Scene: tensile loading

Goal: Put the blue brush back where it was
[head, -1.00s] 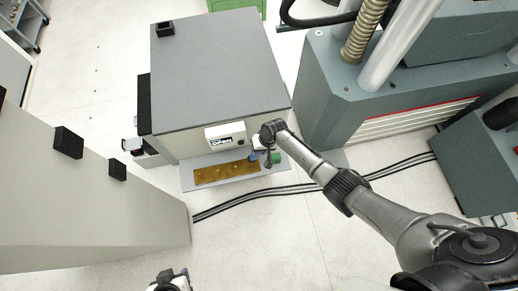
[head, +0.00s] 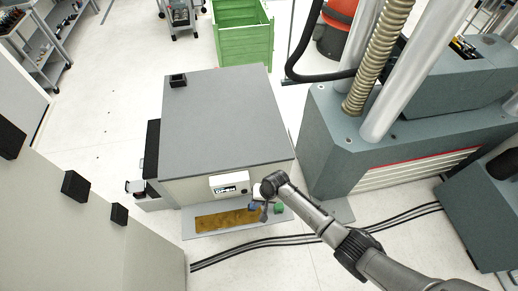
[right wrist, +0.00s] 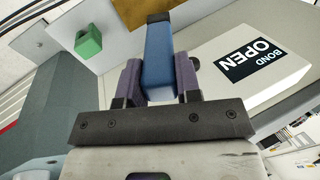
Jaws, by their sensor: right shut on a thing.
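The blue brush (right wrist: 158,50) is between the two fingers of my right gripper (right wrist: 158,75) in the right wrist view, and the fingers are shut on it. In the head view the brush (head: 253,206) shows as a small blue patch beside the right gripper (head: 261,198), at the right end of a brown mat (head: 222,220). I cannot tell whether the brush touches the surface below. A green block (head: 278,208) is just right of it, and it also shows in the right wrist view (right wrist: 88,42). My left gripper is not in view.
A white box with an OPEN label (head: 229,184) stands close behind the gripper, against a large grey-topped cabinet (head: 228,115). A grey-green machine (head: 345,140) stands to the right. Cables (head: 290,240) cross the floor in front.

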